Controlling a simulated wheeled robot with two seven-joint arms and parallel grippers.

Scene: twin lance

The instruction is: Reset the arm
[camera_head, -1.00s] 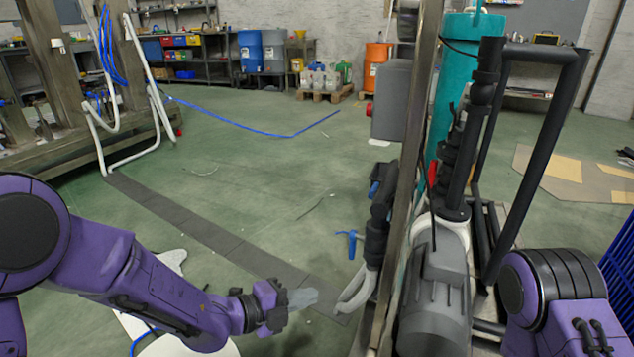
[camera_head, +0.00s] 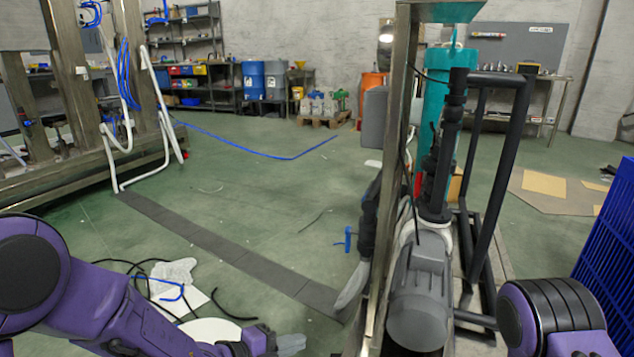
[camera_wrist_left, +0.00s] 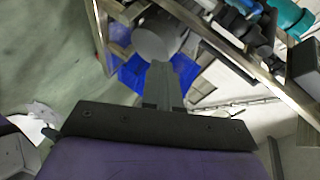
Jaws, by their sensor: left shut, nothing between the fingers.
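My left arm comes in from the lower left in the head view. Its gripper (camera_head: 290,343) is near the bottom edge, with the grey fingers together and nothing held. In the left wrist view the shut fingers (camera_wrist_left: 164,88) point toward a blue crate-like thing and a grey rounded part of the machinery. My right arm shows only as a purple and black part (camera_head: 553,318) at the lower right. The right gripper is outside both views.
A pump rig with a grey motor (camera_head: 418,300), teal cylinder (camera_head: 437,100) and metal post (camera_head: 385,200) stands right of my left gripper. A blue crate (camera_head: 608,245) is at the right edge. Black cables and white sheets (camera_head: 170,280) lie on the floor. Open green floor lies ahead.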

